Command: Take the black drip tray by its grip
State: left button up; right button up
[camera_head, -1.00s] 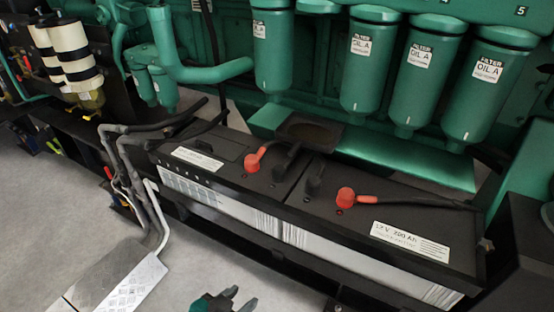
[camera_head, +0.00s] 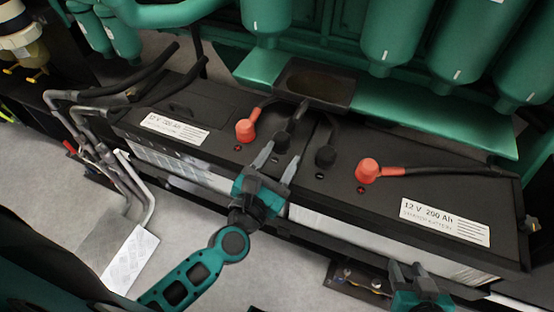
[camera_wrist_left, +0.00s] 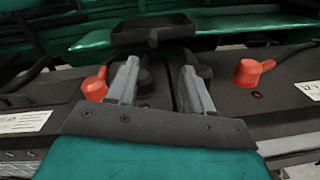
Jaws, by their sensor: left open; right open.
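The black drip tray (camera_head: 314,84) sits on the green ledge behind the batteries, under the row of green filters. It also shows at the top middle of the left wrist view (camera_wrist_left: 153,33). Its short grip (camera_head: 303,108) points toward me; in the left wrist view the grip (camera_wrist_left: 153,42) shows between my fingers and beyond them. My left gripper (camera_head: 274,160) is open and empty above the battery tops, short of the tray and apart from it. My right gripper (camera_head: 407,270) is open at the lower right, in front of the right battery.
Two black batteries (camera_head: 448,183) stand side by side in front of the ledge. Red terminal caps (camera_head: 246,130) and black terminal caps (camera_head: 325,156) with cables rise near the left gripper. Green oil filters (camera_head: 392,38) hang behind the tray.

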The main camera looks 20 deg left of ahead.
aim_at(300, 112)
pick_arm(q)
jog(key=n, duration=0.2)
jog(key=n+y, duration=0.1)
jog(key=shift+w+a+f, duration=0.1)
jog(key=shift+w+a, duration=0.2)
jog(key=shift+w, duration=0.1)
jog(key=shift+w+n, duration=0.15)
jog(key=shift+n, duration=0.25)
jog(key=shift+w, duration=0.6)
jog(key=w, duration=1)
jog(key=shift+d, duration=0.2)
jog(key=shift+w, duration=1.25)
